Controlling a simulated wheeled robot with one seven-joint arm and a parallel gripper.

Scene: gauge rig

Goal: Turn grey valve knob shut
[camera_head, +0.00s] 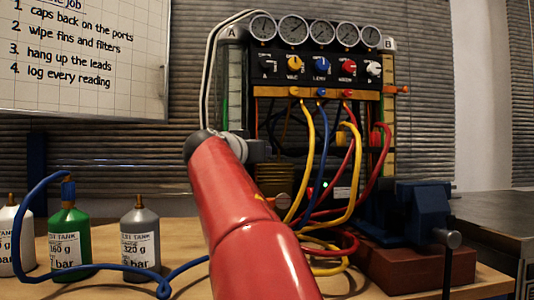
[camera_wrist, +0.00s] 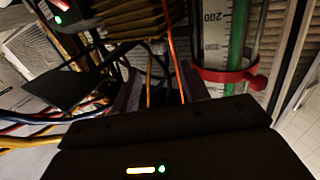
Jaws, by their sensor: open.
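The row of valve knobs is on the black gauge panel (camera_head: 318,68) in the head view. A pale grey-white knob (camera_head: 374,68) is at its right end, beside red, blue, yellow and black ones. Its turn position is too small to read. My gripper (camera_head: 262,150) is low at the rig's left side, below the panel and well apart from the knobs. In the wrist view its open jaws (camera_wrist: 160,92) show as two dark fingers with no object clearly between them. No knob shows in the wrist view.
Yellow, blue and red hoses (camera_head: 322,140) hang below the panel. A scaled green tube (camera_wrist: 237,40) with a red clamp (camera_wrist: 228,76) is close to my gripper. A blue vice (camera_head: 412,210) stands right; green (camera_head: 68,225) and grey tanks (camera_head: 140,235) stand left.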

